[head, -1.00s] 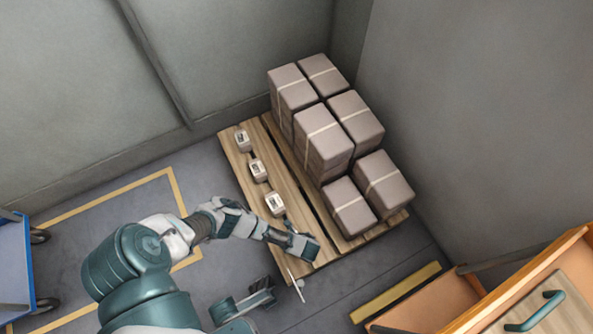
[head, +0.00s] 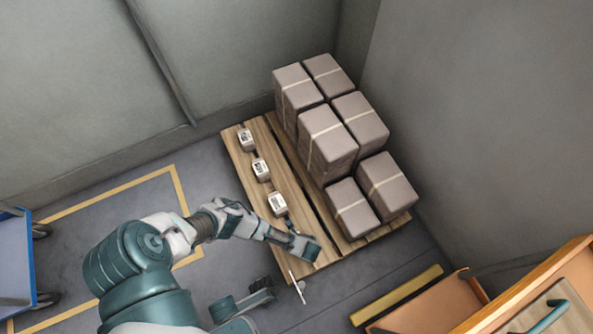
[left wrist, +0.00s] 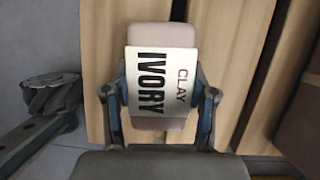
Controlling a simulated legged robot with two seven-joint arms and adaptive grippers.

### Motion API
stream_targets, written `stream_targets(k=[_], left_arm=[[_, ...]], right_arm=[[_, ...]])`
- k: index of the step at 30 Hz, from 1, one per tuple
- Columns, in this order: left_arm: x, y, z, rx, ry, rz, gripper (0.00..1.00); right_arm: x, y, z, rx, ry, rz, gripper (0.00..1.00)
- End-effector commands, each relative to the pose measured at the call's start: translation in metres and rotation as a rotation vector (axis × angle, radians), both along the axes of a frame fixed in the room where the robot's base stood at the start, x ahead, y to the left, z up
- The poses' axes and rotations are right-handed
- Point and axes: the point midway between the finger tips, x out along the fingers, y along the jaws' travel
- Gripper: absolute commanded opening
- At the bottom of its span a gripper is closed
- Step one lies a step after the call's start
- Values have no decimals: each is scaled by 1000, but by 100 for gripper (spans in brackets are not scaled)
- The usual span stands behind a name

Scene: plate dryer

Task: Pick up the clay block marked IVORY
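The clay block marked IVORY (left wrist: 160,125) is pale pinkish, with a white label, in the middle of the left wrist view. The nearest of three small labelled blocks in the head view (head: 277,202) appears to be this one; its label is too small to read there. My left gripper (head: 289,224) is at its near end, over the pallet. In the left wrist view, the gripper's fingers (left wrist: 162,105) flank the block, spread apart; contact is unclear. My right gripper (head: 263,284) is low beside the pallet, its fingers unclear.
Two more small blocks, the middle one (head: 261,169) and the far one (head: 245,139), stand in the row on the wooden pallet (head: 290,180). Strapped bundles (head: 328,140) stack on its right side. A blue cart (head: 14,262) is at left, an orange cabinet (head: 520,305) at lower right.

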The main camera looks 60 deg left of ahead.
Motion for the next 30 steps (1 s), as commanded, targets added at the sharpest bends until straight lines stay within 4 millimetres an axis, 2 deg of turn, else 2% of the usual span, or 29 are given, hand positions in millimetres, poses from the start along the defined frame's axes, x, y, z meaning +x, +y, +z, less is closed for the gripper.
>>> stream_targets(k=[1, 2, 3, 12, 14, 17, 21, 27, 30], left_arm=[[0, 2, -1, 3, 1, 0, 9], [0, 2, -1, 3, 1, 0, 1], [0, 2, -1, 3, 1, 0, 0], [1, 3, 5, 5, -2, -1, 0], [3, 2, 15, 3, -7, 0, 0], [6, 2, 37, 3, -13, 0, 0], [7, 2, 70, 2, -17, 2, 0], [6, 1, 100, 2, -10, 5, 0], [13, -1, 114, 1, -9, 48, 0]], right_arm=[[0, 0, 0, 0, 1, 0, 0], [0, 0, 0, 0, 1, 0, 0], [0, 0, -1, 0, 1, 0, 0], [0, 0, 2, 0, -1, 0, 0], [-2, -1, 8, 2, -4, -2, 0], [-13, -3, 8, 2, 31, -3, 0], [-29, -4, 20, 7, 35, -2, 0], [-45, -6, 26, 11, 47, -1, 0], [-50, -6, 26, 13, 51, 0, 0]])
